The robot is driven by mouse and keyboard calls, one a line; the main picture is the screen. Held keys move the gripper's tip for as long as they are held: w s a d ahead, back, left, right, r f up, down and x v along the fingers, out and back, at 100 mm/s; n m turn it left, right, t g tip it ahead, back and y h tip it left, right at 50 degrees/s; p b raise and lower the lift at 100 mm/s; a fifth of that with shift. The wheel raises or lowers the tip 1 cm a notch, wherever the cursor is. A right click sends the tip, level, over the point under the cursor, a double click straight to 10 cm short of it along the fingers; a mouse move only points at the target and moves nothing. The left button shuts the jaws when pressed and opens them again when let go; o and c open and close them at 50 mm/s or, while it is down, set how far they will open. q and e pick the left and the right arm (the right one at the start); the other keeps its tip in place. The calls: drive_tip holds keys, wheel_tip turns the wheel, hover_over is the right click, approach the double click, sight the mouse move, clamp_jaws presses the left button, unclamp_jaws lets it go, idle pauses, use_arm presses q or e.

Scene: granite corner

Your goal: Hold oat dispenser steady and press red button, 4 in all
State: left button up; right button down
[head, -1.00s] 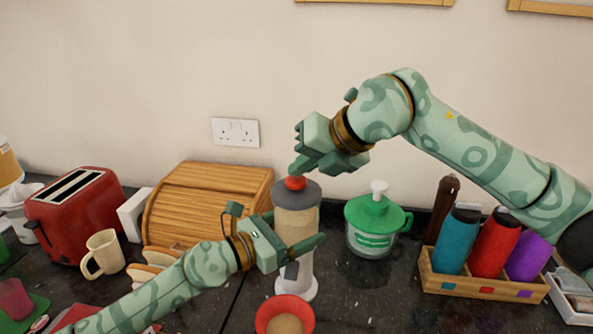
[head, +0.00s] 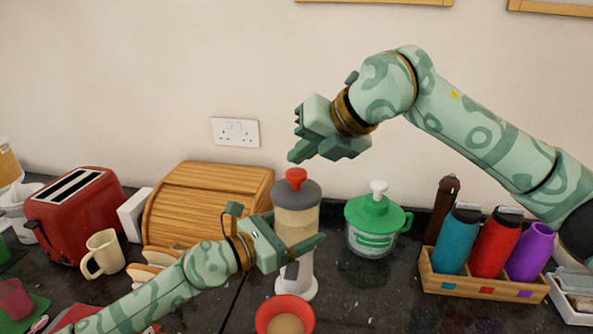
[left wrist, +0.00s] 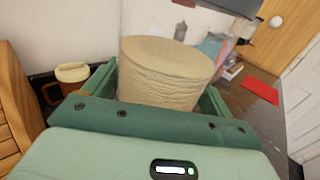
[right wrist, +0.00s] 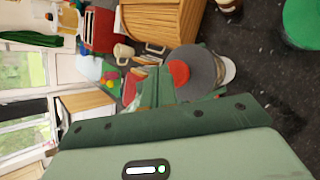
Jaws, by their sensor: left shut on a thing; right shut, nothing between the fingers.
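The oat dispenser (head: 297,222) stands upright on the dark counter, with a clear body of oats, a grey lid and a red button (head: 296,177) on top. My left gripper (head: 298,250) is shut on the dispenser's body; the oats also fill the left wrist view (left wrist: 165,75) between the fingers. My right gripper (head: 296,156) is shut and empty just above the red button, with a small gap in the head view. The button and grey lid (right wrist: 200,72) show in the right wrist view. A red bowl (head: 273,314) holding oats sits below the dispenser's front.
A green-lidded jar (head: 372,243) with a white pump stands right of the dispenser. A wooden bread box (head: 205,200) is behind left. A wooden caddy (head: 455,284) of bottles is at right. A mug (head: 104,252) and red toaster (head: 75,215) are at left.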

sight(302, 173)
drive_tip(key=shift+r, duration=0.1)
drive_tip(key=shift+r, duration=2.5)
idle(0.8)
wheel_tip(302, 173, up, 4)
drive_tip(key=shift+f, duration=0.1)
drive_tip(key=shift+f, duration=0.1)
drive_tip(key=shift+f, duration=4.35)
drive_tip(key=shift+f, duration=0.4)
